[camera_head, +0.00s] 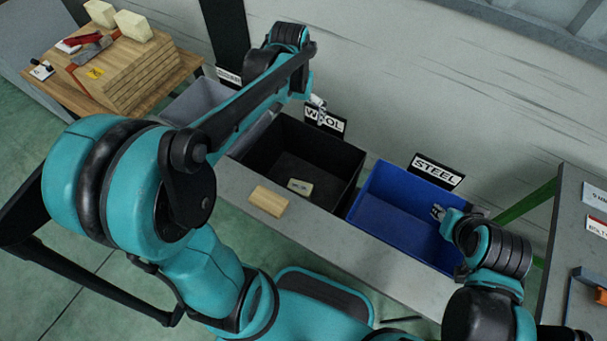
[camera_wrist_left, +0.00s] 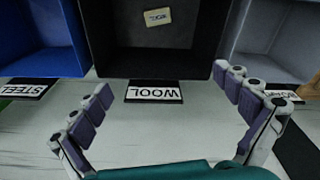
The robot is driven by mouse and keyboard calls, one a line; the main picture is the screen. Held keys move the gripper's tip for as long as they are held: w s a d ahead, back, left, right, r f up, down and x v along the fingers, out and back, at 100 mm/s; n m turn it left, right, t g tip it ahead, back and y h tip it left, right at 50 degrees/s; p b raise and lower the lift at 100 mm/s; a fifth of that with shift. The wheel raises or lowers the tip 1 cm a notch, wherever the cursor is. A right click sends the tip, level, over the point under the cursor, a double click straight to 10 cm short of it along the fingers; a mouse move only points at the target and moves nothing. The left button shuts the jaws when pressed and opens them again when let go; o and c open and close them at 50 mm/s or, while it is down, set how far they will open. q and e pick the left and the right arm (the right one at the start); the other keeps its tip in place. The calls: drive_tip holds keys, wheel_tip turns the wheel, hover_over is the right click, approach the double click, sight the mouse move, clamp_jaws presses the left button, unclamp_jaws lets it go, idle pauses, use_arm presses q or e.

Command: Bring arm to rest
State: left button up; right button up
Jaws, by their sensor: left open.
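My left arm reaches from the left across the head view. Its gripper (camera_head: 318,106) is by the WOOL sign, at the far side of the black bin (camera_head: 258,152). In the left wrist view the left gripper (camera_wrist_left: 162,85) has its purple-padded fingers spread wide, with nothing between them. The WOOL sign (camera_wrist_left: 154,92) shows beyond the gap, apparently upside down. My right gripper (camera_head: 440,212) is over the blue STEEL bin (camera_head: 385,215); it is too small to tell whether its fingers are apart.
A small pale labelled block (camera_head: 299,187) lies in the black bin. A wooden block (camera_head: 269,201) lies on the grey ledge (camera_head: 330,232) in front. A grey bin (camera_head: 195,100) stands left. A wooden table (camera_head: 185,68) holds stacked boards; another table (camera_head: 575,225) is at right.

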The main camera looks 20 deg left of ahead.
use_arm(q)
drive_tip(key=shift+r, duration=0.1)
idle(0.4)
drive_tip(key=s+d+t, duration=0.3)
drive_tip(key=s, duration=0.4)
drive_tip(key=s+d+r+m+t, duration=0.1)
drive_tip(key=s+d+t, duration=0.1)
drive_tip(key=s, duration=0.4)
drive_tip(key=shift+s+d+t, duration=0.35)
drive_tip(key=shift+d+t, duration=0.05)
drive_tip(key=shift+d, duration=0.3)
